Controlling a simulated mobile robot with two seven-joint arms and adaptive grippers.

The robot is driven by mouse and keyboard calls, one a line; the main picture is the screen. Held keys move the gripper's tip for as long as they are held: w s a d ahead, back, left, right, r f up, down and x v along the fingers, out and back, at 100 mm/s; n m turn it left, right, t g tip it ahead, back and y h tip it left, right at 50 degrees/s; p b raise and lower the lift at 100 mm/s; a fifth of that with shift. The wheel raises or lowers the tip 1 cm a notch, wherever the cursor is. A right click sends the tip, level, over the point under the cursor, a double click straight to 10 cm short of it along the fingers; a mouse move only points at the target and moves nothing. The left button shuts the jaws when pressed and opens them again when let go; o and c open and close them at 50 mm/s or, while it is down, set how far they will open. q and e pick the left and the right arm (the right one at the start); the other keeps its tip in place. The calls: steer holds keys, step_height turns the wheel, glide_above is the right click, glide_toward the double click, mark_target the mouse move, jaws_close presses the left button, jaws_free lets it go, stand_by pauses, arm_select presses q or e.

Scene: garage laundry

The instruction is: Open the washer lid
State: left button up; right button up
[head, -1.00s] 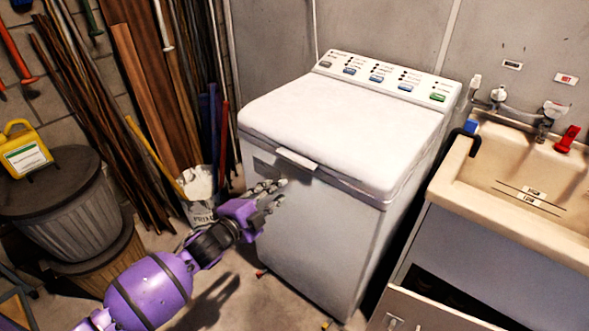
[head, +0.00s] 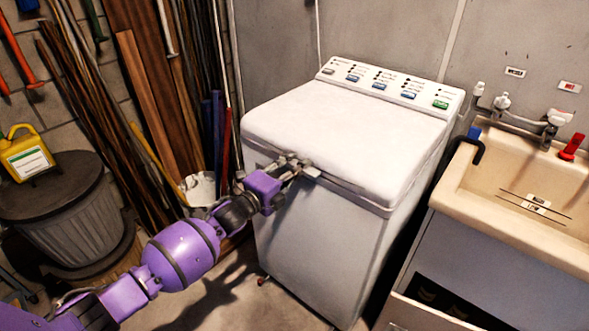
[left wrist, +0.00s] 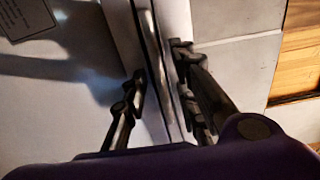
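The washer (head: 325,225) stands in the middle of the head view. Its white lid (head: 345,125) lies flat and closed. A pale handle (head: 312,172) sticks out from the lid's front edge, with its left part hidden by my fingers. My left gripper (head: 293,165) is at this handle. In the left wrist view its two fingers (left wrist: 160,80) lie on either side of a narrow pale strip, close to it. I cannot tell whether they press on it or only straddle it. My right gripper is not in view.
A beige sink (head: 520,195) stands close on the right of the washer, above a cabinet. On the left are a lidded bin (head: 70,225), a yellow jug (head: 25,155), leaning boards (head: 150,95) and a bucket (head: 200,188). Bare floor lies left of the washer.

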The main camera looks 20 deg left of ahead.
arm_select(q)
jaws_close()
steer(key=shift+r, duration=0.1)
stand_by(0.4)
